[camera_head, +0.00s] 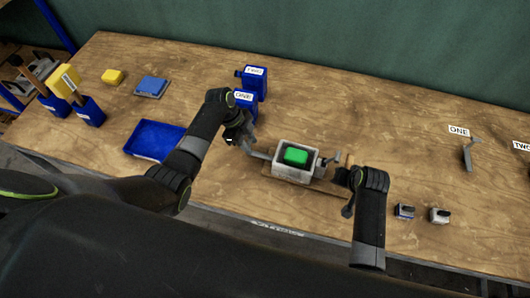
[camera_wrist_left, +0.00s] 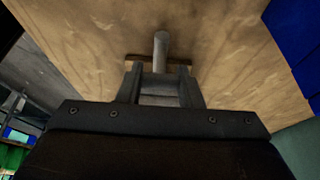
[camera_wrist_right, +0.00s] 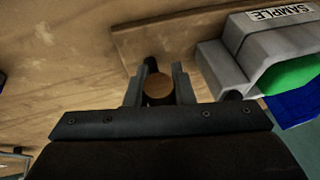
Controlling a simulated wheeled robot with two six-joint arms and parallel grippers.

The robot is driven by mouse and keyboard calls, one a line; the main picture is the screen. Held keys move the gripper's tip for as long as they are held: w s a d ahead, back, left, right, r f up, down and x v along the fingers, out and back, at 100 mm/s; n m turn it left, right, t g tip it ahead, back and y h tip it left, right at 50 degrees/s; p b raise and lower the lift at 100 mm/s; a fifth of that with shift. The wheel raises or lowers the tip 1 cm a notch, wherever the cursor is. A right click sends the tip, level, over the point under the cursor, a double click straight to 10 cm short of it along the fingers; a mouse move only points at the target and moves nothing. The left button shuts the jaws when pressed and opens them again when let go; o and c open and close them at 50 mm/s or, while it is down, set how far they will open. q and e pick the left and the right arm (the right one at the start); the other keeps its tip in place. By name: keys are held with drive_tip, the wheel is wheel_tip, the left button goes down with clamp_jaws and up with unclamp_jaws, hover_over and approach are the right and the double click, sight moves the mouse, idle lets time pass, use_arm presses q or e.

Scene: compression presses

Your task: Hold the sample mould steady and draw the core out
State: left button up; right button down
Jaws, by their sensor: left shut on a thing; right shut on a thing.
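The sample mould (camera_head: 293,173) is a grey open-topped box on a wooden board, with a green block (camera_head: 295,156) inside. In the right wrist view the mould (camera_wrist_right: 230,65) shows at right with a SAMPLE label and part of the green block. My left gripper (camera_head: 247,142) is left of the mould, shut on a grey rod-like handle (camera_wrist_left: 161,48). My right gripper (camera_head: 344,180) is right of the mould, shut on a round brown-ended knob (camera_wrist_right: 158,89) with a dark part beyond it. I cannot tell whether this knob belongs to the core; the core is not clearly distinguishable.
The wooden board (camera_head: 330,197) lies under the mould. A blue tray (camera_head: 155,140) and blue containers (camera_head: 257,84) marked ONE and TWO stand at left and behind. Two small clamp-like pieces (camera_head: 405,211) (camera_head: 439,215) lie at right, before a grey upright piece (camera_head: 467,155).

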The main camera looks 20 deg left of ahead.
use_arm(q)
drive_tip(key=shift+a, duration=1.45)
use_arm(e)
drive_tip(key=shift+d, duration=0.15)
use_arm(q)
drive_tip(key=o, duration=1.1)
drive_tip(key=shift+o, duration=0.3)
drive_tip(key=shift+d, duration=0.1)
drive_tip(key=shift+r, duration=0.1)
drive_tip(key=v, duration=1.1)
drive_tip(key=shift+a+r, duration=0.25)
drive_tip(key=shift+r, duration=0.1)
drive_tip(key=shift+w, duration=0.1)
use_arm(e)
drive_tip(key=c, duration=1.2)
unclamp_jaws()
drive_tip(key=shift+o, duration=0.2)
drive_tip(key=shift+r, duration=0.1)
